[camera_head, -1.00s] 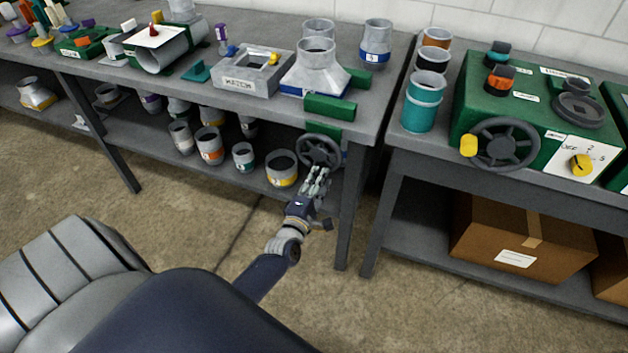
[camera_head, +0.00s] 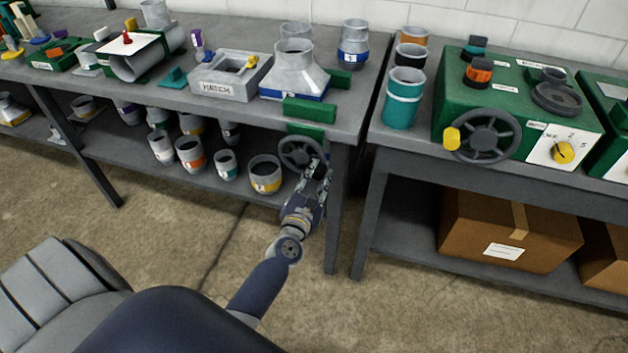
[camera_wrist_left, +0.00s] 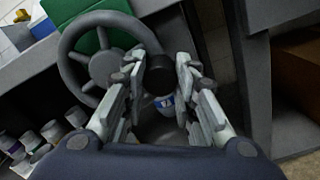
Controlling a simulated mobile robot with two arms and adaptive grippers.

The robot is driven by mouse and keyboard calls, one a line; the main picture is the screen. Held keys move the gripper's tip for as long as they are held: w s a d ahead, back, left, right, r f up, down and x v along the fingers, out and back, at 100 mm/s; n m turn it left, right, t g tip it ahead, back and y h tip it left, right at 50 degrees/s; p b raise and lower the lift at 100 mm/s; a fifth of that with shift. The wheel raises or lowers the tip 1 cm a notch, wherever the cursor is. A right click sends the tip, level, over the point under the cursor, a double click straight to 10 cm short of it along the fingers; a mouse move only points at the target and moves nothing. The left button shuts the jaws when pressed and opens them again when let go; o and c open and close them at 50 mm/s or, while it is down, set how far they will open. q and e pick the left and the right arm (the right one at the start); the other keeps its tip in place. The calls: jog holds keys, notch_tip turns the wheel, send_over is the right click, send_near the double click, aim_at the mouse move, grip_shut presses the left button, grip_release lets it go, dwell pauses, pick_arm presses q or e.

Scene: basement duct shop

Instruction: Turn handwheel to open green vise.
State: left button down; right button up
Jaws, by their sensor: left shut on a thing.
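The green vise is at the front edge of the left bench, with its front jaw (camera_head: 310,108) and rear jaw (camera_head: 340,78) standing apart. Its dark grey handwheel (camera_head: 301,153) hangs below the bench edge and shows at the upper left of the left wrist view (camera_wrist_left: 88,62). My left gripper (camera_head: 322,172) is at the lower right of the wheel rim. In the left wrist view its fingers (camera_wrist_left: 160,88) are on either side of the wheel's dark knob (camera_wrist_left: 158,76), shut on it. My right gripper is not in view.
Several cans, such as a yellow-banded one (camera_head: 265,174), sit on the shelf below. A bench leg (camera_head: 338,220) is close to the right of my gripper. A green machine (camera_head: 510,95) stands on the right bench.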

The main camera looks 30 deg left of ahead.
pick_arm(q)
jog(key=shift+d+r+n, duration=0.1)
jog(key=shift+r+n, duration=0.4)
jog(key=shift+n, duration=0.45)
jog(key=shift+d+r+n, duration=0.1)
jog(key=shift+r+n, duration=0.35)
jog(key=shift+n, duration=0.5)
jog(key=c, duration=1.2)
grip_release()
jog(key=shift+c, duration=0.2)
jog(key=v, duration=1.2)
